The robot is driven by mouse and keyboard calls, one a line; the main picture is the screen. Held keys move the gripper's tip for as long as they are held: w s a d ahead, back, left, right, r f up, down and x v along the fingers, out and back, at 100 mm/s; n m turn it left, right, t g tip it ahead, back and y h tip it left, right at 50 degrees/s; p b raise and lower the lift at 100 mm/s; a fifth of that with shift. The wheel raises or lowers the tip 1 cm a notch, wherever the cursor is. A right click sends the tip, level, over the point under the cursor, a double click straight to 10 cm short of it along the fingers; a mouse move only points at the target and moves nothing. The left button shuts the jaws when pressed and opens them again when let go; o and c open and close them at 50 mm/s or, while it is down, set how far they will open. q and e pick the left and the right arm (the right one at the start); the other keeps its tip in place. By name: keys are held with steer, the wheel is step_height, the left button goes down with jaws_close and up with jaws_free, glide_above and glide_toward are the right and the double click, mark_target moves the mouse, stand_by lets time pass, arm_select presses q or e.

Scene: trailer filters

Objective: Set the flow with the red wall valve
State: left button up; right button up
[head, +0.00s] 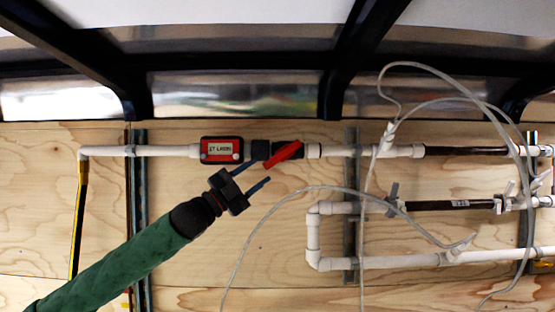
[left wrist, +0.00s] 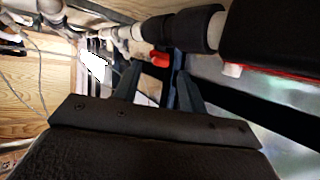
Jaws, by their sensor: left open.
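The red valve handle (head: 284,154) sits on a black valve body in the white pipe along the wooden wall, angled up to the right. It also shows in the left wrist view (left wrist: 160,59), just beyond the fingers. My left gripper (head: 262,171) is open, its two fingers pointing up and right toward the handle. One fingertip is close beside the handle, the other below it. I cannot tell whether either touches it. In the left wrist view the gripper (left wrist: 160,75) fingers stand apart with nothing clearly held. My right gripper is not in view.
A red flow meter (head: 221,150) with a display sits in the pipe left of the valve. Clear hoses (head: 350,190) loop across the wall to the right, near more white pipes (head: 410,261). Dark frame beams run above. Bare wood lies below the valve.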

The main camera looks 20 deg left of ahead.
mark_target(277, 159)
arm_select(q)
steer(key=shift+w+d+r+p, duration=0.15)
steer(key=shift+d+r+p, duration=0.15)
steer(key=shift+p+x, duration=0.6)
steer(key=shift+x, duration=0.25)
steer(key=p+x, duration=0.2)
steer(key=x, duration=0.1)
steer(key=shift+w+r, duration=0.1)
steer(key=shift+r, duration=0.1)
steer(key=shift+p+x, duration=0.65)
steer(key=shift+x, duration=0.3)
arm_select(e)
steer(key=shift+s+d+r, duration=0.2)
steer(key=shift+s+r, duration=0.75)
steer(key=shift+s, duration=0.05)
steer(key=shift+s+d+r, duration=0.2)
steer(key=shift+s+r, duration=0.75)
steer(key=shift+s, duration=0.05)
arm_select(q)
steer(key=shift+d+f, duration=0.15)
steer(key=shift+f, duration=0.05)
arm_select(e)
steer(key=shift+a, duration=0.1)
arm_select(q)
jaws_close()
